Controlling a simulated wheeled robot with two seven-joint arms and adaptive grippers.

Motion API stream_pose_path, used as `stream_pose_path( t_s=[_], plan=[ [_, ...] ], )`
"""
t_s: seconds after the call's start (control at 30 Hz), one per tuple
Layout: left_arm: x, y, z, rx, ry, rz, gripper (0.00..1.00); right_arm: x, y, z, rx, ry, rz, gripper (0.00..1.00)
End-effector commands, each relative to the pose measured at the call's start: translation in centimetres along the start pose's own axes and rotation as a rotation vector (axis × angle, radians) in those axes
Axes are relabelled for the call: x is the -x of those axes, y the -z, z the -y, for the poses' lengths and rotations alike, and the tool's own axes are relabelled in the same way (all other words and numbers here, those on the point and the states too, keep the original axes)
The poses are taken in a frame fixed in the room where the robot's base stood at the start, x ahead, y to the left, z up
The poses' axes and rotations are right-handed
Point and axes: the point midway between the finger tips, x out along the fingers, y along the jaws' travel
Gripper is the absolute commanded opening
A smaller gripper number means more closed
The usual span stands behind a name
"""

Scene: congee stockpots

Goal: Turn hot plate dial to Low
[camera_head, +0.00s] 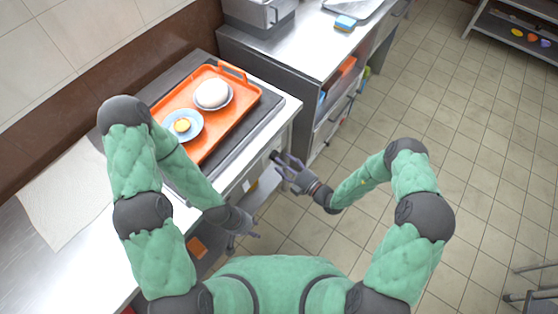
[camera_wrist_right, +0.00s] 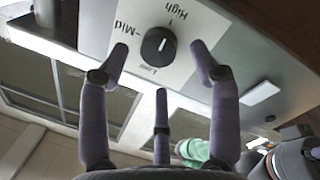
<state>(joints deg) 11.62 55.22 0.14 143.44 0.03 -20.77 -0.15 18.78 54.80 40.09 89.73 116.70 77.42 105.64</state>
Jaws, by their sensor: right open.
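The hot plate dial (camera_wrist_right: 159,45) is a round black knob with a white mark on a pale label plate (camera_wrist_right: 185,60) lettered High, Mid and Low. The picture is turned, so Low sits below the knob. I cannot tell for sure which setting the mark points to. My right gripper (camera_wrist_right: 160,65) is open, with two fingers on either side of the dial and a third below, apparently apart from it. In the head view my right gripper (camera_head: 281,164) is at the counter's front face and hides the dial. My left gripper (camera_head: 244,242) is open and empty by the counter front.
An orange tray (camera_head: 228,122) on the dark hot plate top (camera_head: 262,113) carries a white bowl (camera_head: 212,94) and a small plate with yellow food (camera_head: 183,125). A steel counter with shelves (camera_head: 300,45) stands beyond.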

Motion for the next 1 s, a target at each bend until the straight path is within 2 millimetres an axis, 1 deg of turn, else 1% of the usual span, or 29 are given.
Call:
stream_pose_path(
  t_s=[0.03,0.1,0.2,0.33,0.57,0.6,0.67,0.7,0.8,1.0],
  plan=[
    [-0.3,0.0,0.1,0.000,0.000,0.000,0.40,-0.7,0.0,0.2,0.001,0.002,-0.003,0.63],
    [-0.5,0.0,0.2,0.000,0.000,0.000,0.40,-1.5,0.0,0.2,0.000,0.002,-0.003,0.63],
    [-0.6,0.0,0.2,0.000,0.000,0.000,0.40,-2.2,0.0,0.1,0.000,0.002,-0.001,0.63],
    [-0.7,0.0,0.2,0.000,0.000,0.000,0.40,-2.7,0.0,0.1,0.000,0.001,-0.001,0.63],
    [-0.6,0.0,0.2,0.000,0.000,0.000,0.40,-2.7,0.0,0.0,-0.001,0.001,0.000,0.63],
    [-0.6,0.0,0.2,0.000,0.000,0.000,0.40,-2.7,0.0,0.0,-0.001,0.001,0.000,0.60],
    [-0.6,0.0,0.2,0.000,0.000,0.000,0.40,-2.7,0.0,0.0,-0.001,0.001,0.000,0.43],
    [-0.6,0.0,0.2,0.000,0.000,0.000,0.40,-2.7,0.0,0.0,-0.001,0.001,0.000,0.32],
    [-0.6,0.0,0.2,0.000,0.000,0.000,0.40,-2.7,0.1,0.1,-0.001,0.001,-0.001,0.07],
    [-0.6,0.0,0.2,0.000,0.000,0.000,0.40,-2.7,0.2,0.1,0.002,0.002,-0.003,0.07]
  ],
)
